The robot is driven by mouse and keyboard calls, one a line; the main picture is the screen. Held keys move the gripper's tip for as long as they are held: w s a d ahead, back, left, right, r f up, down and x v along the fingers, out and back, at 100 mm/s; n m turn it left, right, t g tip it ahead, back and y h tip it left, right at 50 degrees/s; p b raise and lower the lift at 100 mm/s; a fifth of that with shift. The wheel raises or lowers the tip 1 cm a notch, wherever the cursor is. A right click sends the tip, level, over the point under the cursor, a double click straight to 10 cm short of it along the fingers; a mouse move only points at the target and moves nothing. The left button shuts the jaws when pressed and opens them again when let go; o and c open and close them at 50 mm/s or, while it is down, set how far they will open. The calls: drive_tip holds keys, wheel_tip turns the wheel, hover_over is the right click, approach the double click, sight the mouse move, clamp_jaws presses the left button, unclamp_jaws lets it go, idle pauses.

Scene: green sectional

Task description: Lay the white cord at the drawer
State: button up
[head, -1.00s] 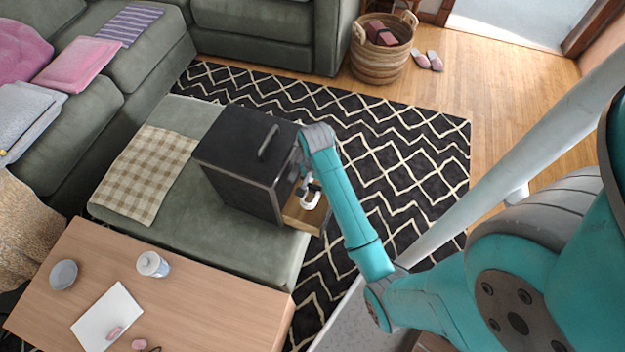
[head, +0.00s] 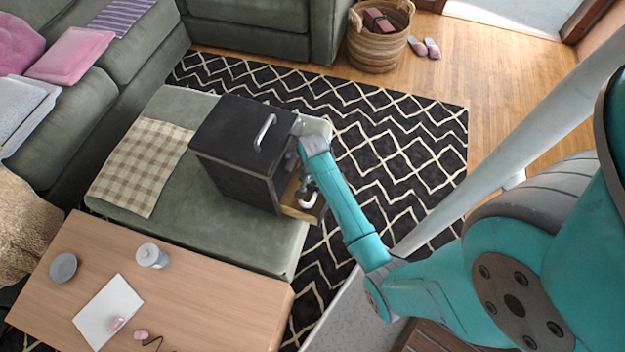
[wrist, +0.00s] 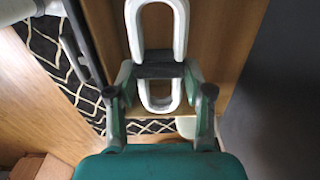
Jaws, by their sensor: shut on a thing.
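A black cabinet (head: 235,150) with a metal handle on top stands on the green ottoman. Its wooden drawer (head: 302,212) is pulled out on the right side; the drawer's bare wood also shows in the wrist view (wrist: 222,45). My gripper (wrist: 158,72) is shut on the white cord (wrist: 158,22), a bundle with one loop beyond the fingers and one loop nearer my palm. My wrist partly hides the drawer. I cannot tell whether the cord touches its floor.
The green ottoman (head: 235,235) carries a checked cloth (head: 140,165). A wooden table (head: 210,300) in front holds a white jar (head: 151,256), a grey bowl (head: 63,267) and a white sheet (head: 107,312). A wicker basket (head: 375,45) stands far off on the floor.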

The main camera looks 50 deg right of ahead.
drive_tip(key=shift+f, duration=2.3)
drive_tip(key=o, duration=1.6)
drive_tip(key=shift+c, duration=0.2)
drive_tip(key=shift+r, duration=4)
drive_tip(key=shift+s, duration=0.1)
